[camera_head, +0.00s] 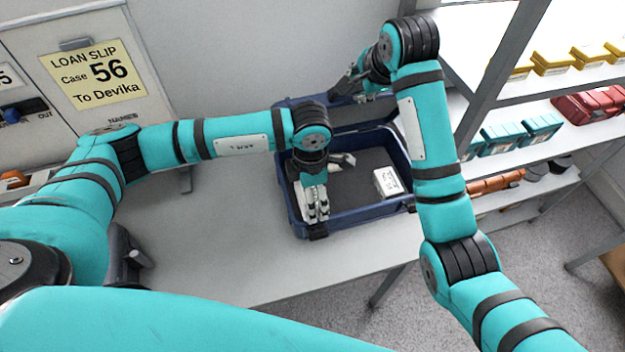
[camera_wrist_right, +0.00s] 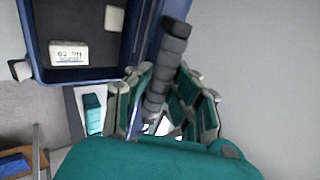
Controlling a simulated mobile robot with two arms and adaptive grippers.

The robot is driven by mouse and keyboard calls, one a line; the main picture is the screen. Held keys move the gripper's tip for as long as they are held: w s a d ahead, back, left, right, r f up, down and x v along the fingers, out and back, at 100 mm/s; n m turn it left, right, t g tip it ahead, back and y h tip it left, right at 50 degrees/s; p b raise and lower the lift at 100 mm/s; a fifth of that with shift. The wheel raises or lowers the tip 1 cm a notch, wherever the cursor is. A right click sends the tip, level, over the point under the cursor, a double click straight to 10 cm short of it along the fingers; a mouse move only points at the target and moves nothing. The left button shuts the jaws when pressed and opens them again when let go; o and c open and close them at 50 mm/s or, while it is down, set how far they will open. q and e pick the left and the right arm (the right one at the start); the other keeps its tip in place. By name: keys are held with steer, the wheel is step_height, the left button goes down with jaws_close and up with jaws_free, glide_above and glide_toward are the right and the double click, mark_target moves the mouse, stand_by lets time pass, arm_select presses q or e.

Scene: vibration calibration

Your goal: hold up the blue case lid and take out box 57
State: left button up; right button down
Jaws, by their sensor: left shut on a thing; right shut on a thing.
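The blue case (camera_head: 360,217) stands open on the table, with its lid (camera_head: 350,117) raised at the back. My right gripper (camera_head: 366,84) is shut on the lid at its upper edge. In the right wrist view my right gripper's fingers (camera_wrist_right: 160,105) close around a dark part at the lid's edge.
A shelf rack at right holds teal boxes (camera_head: 520,135), red boxes (camera_head: 590,104) and yellow boxes (camera_head: 553,63). Its upright (camera_head: 500,70) is close to my right arm. A yellow slip (camera_head: 95,75) reads "Case 56". The table (camera_head: 225,240) is clear left of the case.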

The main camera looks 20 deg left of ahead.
arm_select(q)
steer(key=s+d, duration=0.2)
steer(key=s, duration=1.2)
steer(key=shift+s+d, duration=0.15)
steer(key=shift+d, duration=0.25)
arm_select(e)
steer(key=shift+d, duration=0.1)
steer(key=s+d+f+t+y, duration=0.35)
steer(key=s+d+f, duration=0.25)
steer(key=s+f, duration=0.3)
steer(key=s+d+f+t+y, duration=0.1)
steer(key=s+d+f+t, duration=0.1)
steer(key=f, duration=0.6)
steer(key=s+d+f+t+y, duration=0.1)
steer(key=s+f+t+y, duration=0.1)
steer(key=f, duration=0.6)
steer(key=shift+s+d+f+t, duration=0.2)
steer(key=shift+s+d+t, duration=0.35)
steer(key=shift+t, duration=0.8)
steer(key=shift+s+a, duration=0.15)
steer(key=shift+s, duration=0.05)
